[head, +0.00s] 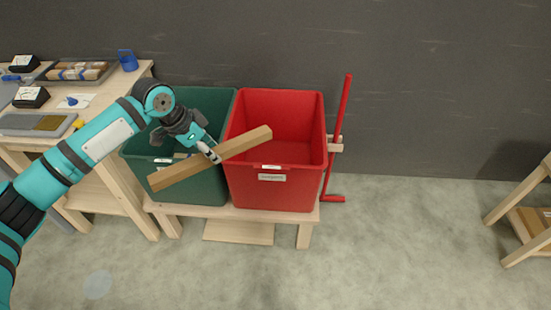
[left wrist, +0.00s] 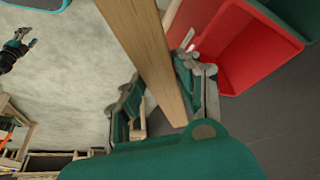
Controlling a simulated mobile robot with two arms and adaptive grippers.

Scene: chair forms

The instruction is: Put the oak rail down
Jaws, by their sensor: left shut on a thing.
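The oak rail (head: 212,158) is a long, square wooden bar. In the head view it lies tilted across the fronts of the green bin (head: 209,190) and the red bin (head: 272,190), its right end higher in the picture. My left gripper (head: 212,153) is shut on the rail near its middle and holds it over the bins. In the left wrist view the rail (left wrist: 145,50) runs between the two fingers (left wrist: 162,105). The green bin is partly hidden by my arm and the rail.
Both bins stand on a low wooden stand (head: 190,211). A red lever (head: 338,135) rises right of the red bin. A wooden table (head: 100,98) with trays and small parts is at the left. A wooden frame (head: 525,212) stands far right. The floor between is clear.

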